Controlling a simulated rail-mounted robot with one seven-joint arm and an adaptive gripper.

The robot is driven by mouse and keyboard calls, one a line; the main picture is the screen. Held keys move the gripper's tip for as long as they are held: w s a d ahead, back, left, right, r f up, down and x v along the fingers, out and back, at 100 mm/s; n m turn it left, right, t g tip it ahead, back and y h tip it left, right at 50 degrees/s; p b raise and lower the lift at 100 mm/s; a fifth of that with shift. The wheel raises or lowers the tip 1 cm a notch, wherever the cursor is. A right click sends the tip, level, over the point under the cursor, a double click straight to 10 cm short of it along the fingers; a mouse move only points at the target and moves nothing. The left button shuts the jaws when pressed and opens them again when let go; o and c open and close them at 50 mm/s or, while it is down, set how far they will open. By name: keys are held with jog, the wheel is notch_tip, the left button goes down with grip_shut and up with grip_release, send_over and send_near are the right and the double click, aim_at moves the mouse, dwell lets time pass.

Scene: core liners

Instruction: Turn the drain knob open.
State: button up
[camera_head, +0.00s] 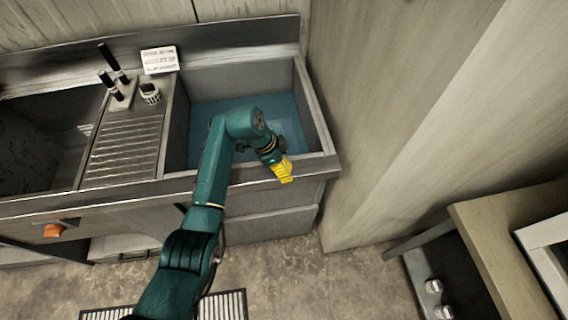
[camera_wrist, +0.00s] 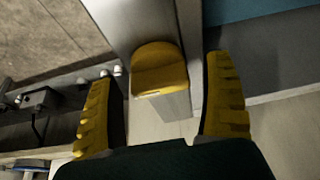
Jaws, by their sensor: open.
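In the wrist view, an amber-yellow rounded knob (camera_wrist: 158,68) shows against the grey sink edge, between the two spread fingers. I cannot tell whether either finger touches it. My gripper (camera_wrist: 168,105) is open, with yellow ridged fingers on the left and right. In the head view, my gripper (camera_head: 282,173) hangs at the front rim of the right basin, near its right end. I cannot pick out the amber knob there. A separate orange knob (camera_head: 54,230) sits on the sink front below the left basin, well left of my gripper.
The right basin (camera_head: 315,115) has blue water in it. A ribbed drainboard (camera_head: 123,155), black taps (camera_head: 112,75) and a white cup (camera_head: 150,93) stand left of it. A wall (camera_head: 400,100) rises close on the right. A table (camera_head: 510,235) stands at the lower right.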

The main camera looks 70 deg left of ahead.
jog(key=c, duration=1.2)
jog(key=shift+r+n+p, duration=0.1)
jog(key=shift+n+p, duration=0.2)
jog(key=shift+p, duration=0.2)
jog(key=n+p, duration=0.1)
jog(key=p, duration=0.1)
jog(key=n+y+p, duration=0.1)
jog(key=n+p, duration=0.1)
jog(key=shift+d+r+n, duration=0.1)
jog(key=shift+r+n, duration=0.1)
jog(key=shift+n, duration=0.1)
jog(key=n+y+p, duration=0.2)
jog(key=n+p, duration=0.2)
jog(key=shift+f+g, duration=0.1)
jog(key=shift+g, duration=0.2)
jog(key=n+g+y+p, duration=0.1)
jog(key=n+p, duration=0.1)
jog(key=n, duration=0.3)
jog(key=shift+f, duration=0.1)
jog(key=n+g, duration=0.1)
jog(key=n, duration=0.1)
jog(key=n+y, duration=0.1)
jog(key=n, duration=0.1)
jog(key=shift+f+n+g+p, duration=0.15)
jog(key=shift+n+g+p, duration=0.15)
jog(key=shift+g+p, duration=0.1)
